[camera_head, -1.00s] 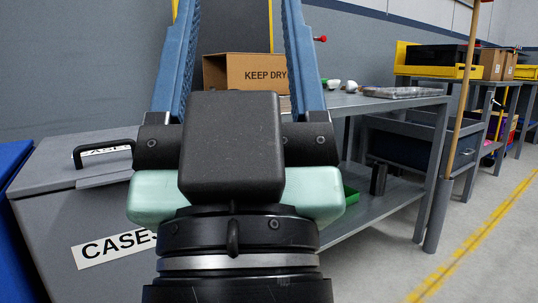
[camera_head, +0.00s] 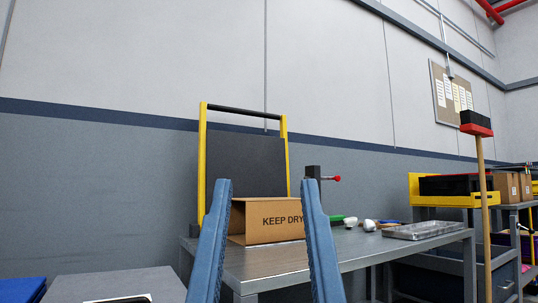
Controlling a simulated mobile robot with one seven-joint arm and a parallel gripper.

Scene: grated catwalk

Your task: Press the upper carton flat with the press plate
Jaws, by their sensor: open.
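A brown carton (camera_head: 272,219) printed KEEP DRY stands on the grey metal table (camera_head: 345,252), its left end looking open.
A dark post with a red-knobbed lever (camera_head: 331,178) stands right of the carton. Small white items (camera_head: 351,222) and a clear-looking tray (camera_head: 423,230) lie farther right on the table. A broom (camera_head: 481,180) stands upright at right. A grey case (camera_head: 118,285) is at lower left.

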